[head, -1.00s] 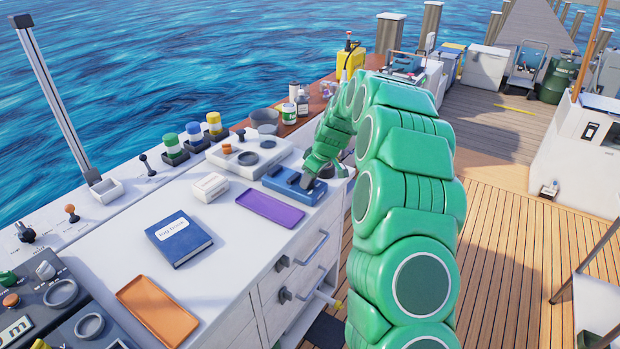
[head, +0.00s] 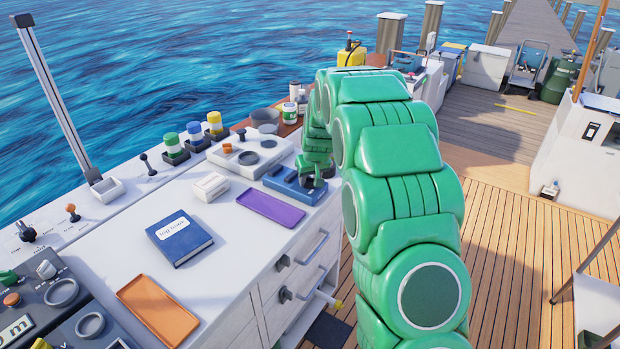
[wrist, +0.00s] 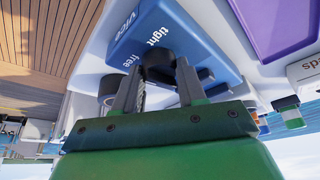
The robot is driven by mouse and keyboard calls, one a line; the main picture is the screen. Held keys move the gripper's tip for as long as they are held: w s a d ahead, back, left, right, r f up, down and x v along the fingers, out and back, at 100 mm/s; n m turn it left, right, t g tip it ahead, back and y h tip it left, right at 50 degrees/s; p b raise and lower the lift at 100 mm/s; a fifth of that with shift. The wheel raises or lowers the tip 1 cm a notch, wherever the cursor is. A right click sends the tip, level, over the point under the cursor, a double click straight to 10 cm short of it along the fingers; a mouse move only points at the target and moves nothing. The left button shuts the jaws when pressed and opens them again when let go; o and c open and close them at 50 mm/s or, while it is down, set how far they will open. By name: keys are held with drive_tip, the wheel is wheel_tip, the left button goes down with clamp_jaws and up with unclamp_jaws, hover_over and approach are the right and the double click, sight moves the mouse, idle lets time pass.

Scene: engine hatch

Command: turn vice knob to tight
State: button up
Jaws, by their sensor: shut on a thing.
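The blue vice panel (head: 280,180) sits on the white counter, near its right edge. In the wrist view the panel (wrist: 185,28) shows the labels "vice", "tight" and "free". The dark vice knob (wrist: 158,62) is on the panel beside the labels. My gripper (wrist: 160,80) is shut on the knob, with one finger on each side of it. In the head view my gripper (head: 312,182) comes down on the panel's right end, and my green arm hides part of it. The knob's pointer is not clear, so I cannot tell its exact setting.
A purple tray (head: 270,210) lies just in front of the panel. A small white box (head: 210,186), a blue log book (head: 180,238) and an orange tray (head: 158,308) lie further left. Wooden deck is open at right.

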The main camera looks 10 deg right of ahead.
drive_tip(key=m+h, duration=0.2)
drive_tip(key=m, duration=0.3)
drive_tip(key=shift+a+m, duration=0.1)
drive_tip(key=shift+m, duration=0.2)
drive_tip(key=shift+w+a+m+g+h, duration=0.1)
drive_tip(key=shift+m+g+h, duration=0.25)
drive_tip(key=shift+m, duration=0.8)
drive_tip(key=shift+w+a+m+g+h, duration=0.1)
drive_tip(key=shift+m+g+h, duration=0.25)
drive_tip(key=shift+m, duration=0.8)
drive_tip(key=shift+s, duration=0.1)
drive_tip(key=o, duration=1.1)
drive_tip(key=shift+c, duration=0.2)
drive_tip(key=v, duration=0.7)
drive_tip(key=shift+a+r, duration=0.15)
drive_tip(key=shift+r, duration=0.2)
